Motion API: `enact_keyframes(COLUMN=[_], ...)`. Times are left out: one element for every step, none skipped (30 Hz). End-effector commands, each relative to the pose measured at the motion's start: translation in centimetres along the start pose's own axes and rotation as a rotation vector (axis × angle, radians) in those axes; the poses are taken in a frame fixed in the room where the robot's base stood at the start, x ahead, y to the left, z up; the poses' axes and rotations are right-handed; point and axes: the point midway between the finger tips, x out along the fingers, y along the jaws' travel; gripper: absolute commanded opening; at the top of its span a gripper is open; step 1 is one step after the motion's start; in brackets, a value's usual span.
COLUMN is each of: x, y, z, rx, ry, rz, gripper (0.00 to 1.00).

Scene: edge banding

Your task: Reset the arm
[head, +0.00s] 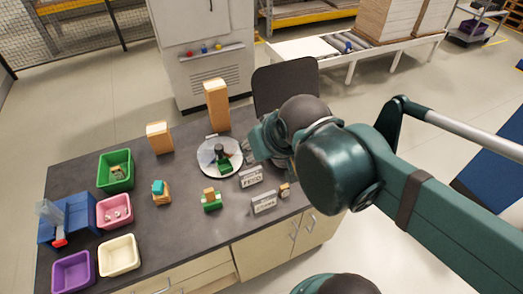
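My arm (430,200) comes in from the right and reaches over the right part of the dark table (165,225). My gripper (248,152) is mostly hidden behind my own wrist, and its finger opening cannot be made out. It is close to the white round plate (205,157), which carries a dark green and black object (222,158). Whether the gripper touches anything cannot be told.
Green (115,182), pink (103,219), purple (60,272) and cream (107,262) bins stand at the left beside a blue holder (76,210). Wooden blocks (216,104) stand at the back. Small block stacks (161,193) and label signs (264,204) stand in the middle and right.

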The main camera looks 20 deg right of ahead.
Motion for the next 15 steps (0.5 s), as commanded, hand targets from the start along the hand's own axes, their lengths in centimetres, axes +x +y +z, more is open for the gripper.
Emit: enact_keyframes(x=[-0.13, -0.18, -0.23, -0.26, -0.28, -0.29, -0.30, -0.30, -0.30, -0.30, -0.30, -0.30, -0.30, -0.30, -0.28], y=[0.20, 0.29, 0.37, 0.42, 0.45, 0.48, 0.48, 0.48, 0.48, 0.47, 0.47, 0.47, 0.46, 0.46, 0.46], z=[0.28, 0.39, 0.48, 0.53, 0.56, 0.58, 0.58, 0.58, 0.58, 0.58, 0.57, 0.57, 0.57, 0.57, 0.59], rx=[-0.002, -0.004, -0.005, -0.006, -0.007, -0.008, -0.009, -0.009, -0.009, -0.009, -0.009, -0.009, -0.009, -0.009, -0.009], ry=[0.004, 0.006, 0.008, 0.009, 0.010, 0.011, 0.011, 0.011, 0.011, 0.011, 0.011, 0.011, 0.011, 0.011, 0.011], rz=[0.002, 0.002, 0.003, 0.004, 0.004, 0.004, 0.004, 0.004, 0.004, 0.004, 0.004, 0.004, 0.004, 0.004, 0.004], gripper=[0.36, 0.36, 0.36, 0.36, 0.36, 0.36, 0.36, 0.36, 0.36, 0.36, 0.36, 0.36, 0.36, 0.36, 0.36])
